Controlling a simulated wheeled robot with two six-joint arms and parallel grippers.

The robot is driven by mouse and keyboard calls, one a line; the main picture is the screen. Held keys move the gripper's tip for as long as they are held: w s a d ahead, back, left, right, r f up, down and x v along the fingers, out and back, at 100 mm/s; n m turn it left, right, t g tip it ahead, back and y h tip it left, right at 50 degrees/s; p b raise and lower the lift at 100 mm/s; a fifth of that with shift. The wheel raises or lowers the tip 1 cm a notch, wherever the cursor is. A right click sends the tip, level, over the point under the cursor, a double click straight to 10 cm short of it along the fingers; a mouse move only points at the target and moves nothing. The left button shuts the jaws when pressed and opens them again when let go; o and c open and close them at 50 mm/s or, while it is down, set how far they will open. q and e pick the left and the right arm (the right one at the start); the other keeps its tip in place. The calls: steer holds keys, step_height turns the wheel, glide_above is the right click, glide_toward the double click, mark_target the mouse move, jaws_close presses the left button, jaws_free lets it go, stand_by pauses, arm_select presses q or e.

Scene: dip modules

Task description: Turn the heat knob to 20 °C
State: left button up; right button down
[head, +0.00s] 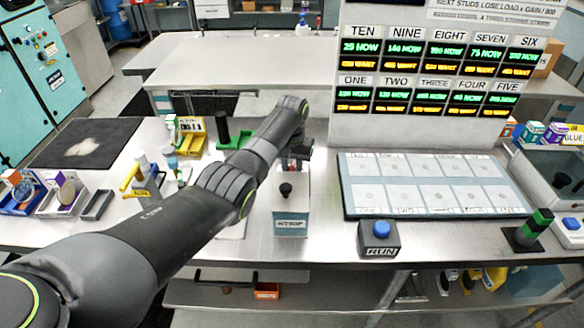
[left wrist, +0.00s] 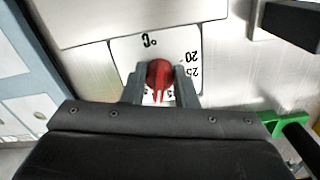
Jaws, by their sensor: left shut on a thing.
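The red heat knob (left wrist: 160,76) shows in the left wrist view, on a white dial plate (left wrist: 124,50) marked with °C, 20 and 25. The knob's pointer is partly hidden between the fingers, so I cannot tell its exact setting. My left gripper (left wrist: 162,92) is shut on the knob, one finger on each side. In the head view my left gripper (head: 298,158) is at the bench behind the STRIP box, mostly hidden by my own arm. My right gripper is in neither view.
A STRIP box (head: 290,222) with a black knob stands in front of my left gripper. A RUN button box (head: 379,238) and a tray of pale squares (head: 438,214) are to the right. A green stand (head: 234,138) is left of the arm. A display board (head: 432,80) rises behind.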

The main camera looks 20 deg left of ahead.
arm_select(q)
steer(key=shift+r, duration=0.1)
steer(key=shift+r+n+p, duration=0.1)
steer(key=shift+n+p, duration=0.65)
steer(key=shift+n, duration=0.25)
steer(key=n+p, duration=0.1)
steer(key=n, duration=0.1)
steer(key=shift+d+n, duration=0.1)
steer(key=shift+n, duration=0.2)
steer(key=n+p, duration=0.1)
steer(key=n, duration=0.1)
steer(key=shift+w+n, duration=0.1)
steer(key=shift+n, duration=0.3)
steer(key=n, duration=0.3)
steer(key=shift+n, duration=0.3)
steer(key=n, duration=0.6)
steer(key=shift+w+p, duration=0.15)
steer(key=shift+p, duration=0.25)
steer(key=n, duration=0.6)
steer(key=shift+w+n, duration=0.15)
steer(key=shift+n, duration=0.25)
steer(key=o, duration=1)
